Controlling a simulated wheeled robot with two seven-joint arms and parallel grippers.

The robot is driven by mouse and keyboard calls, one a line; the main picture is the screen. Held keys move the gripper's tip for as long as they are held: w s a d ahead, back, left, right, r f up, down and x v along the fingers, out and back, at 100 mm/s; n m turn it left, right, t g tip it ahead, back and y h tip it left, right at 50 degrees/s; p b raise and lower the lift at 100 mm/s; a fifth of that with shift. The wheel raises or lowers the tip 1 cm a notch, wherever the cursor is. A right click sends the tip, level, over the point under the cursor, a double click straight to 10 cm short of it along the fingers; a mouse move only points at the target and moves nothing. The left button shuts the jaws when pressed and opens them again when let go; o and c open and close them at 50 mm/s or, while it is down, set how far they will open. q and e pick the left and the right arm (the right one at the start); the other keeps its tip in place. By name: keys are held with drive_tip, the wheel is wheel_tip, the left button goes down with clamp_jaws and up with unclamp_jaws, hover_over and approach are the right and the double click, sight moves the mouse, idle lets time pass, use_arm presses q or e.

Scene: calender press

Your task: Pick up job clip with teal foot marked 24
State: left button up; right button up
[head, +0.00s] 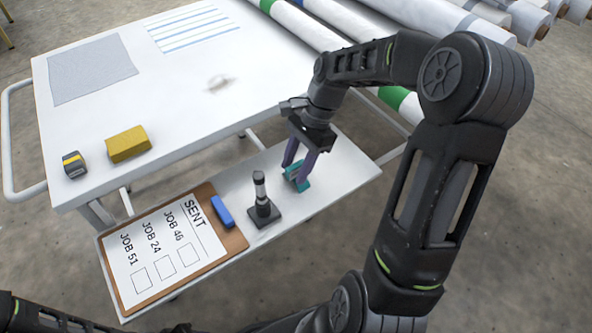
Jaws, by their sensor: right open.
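A teal piece (304,184), which looks like the foot of a job clip, is on the white lower shelf. No number can be read on it, and its upper part is hidden by my right gripper. My right gripper (295,172) points down at the teal piece, with its purple-grey fingers open around or just beside it. I cannot tell whether they touch it. Of my left arm only a dark part shows at the bottom left corner; its gripper is out of view.
On the shelf (344,176), a dark post on a square base (264,214) stands left of the gripper. The white table (180,100) holds a yellow block (128,144) and a tape measure (74,165).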

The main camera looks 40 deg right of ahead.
clamp_jaws()
idle(0.4)
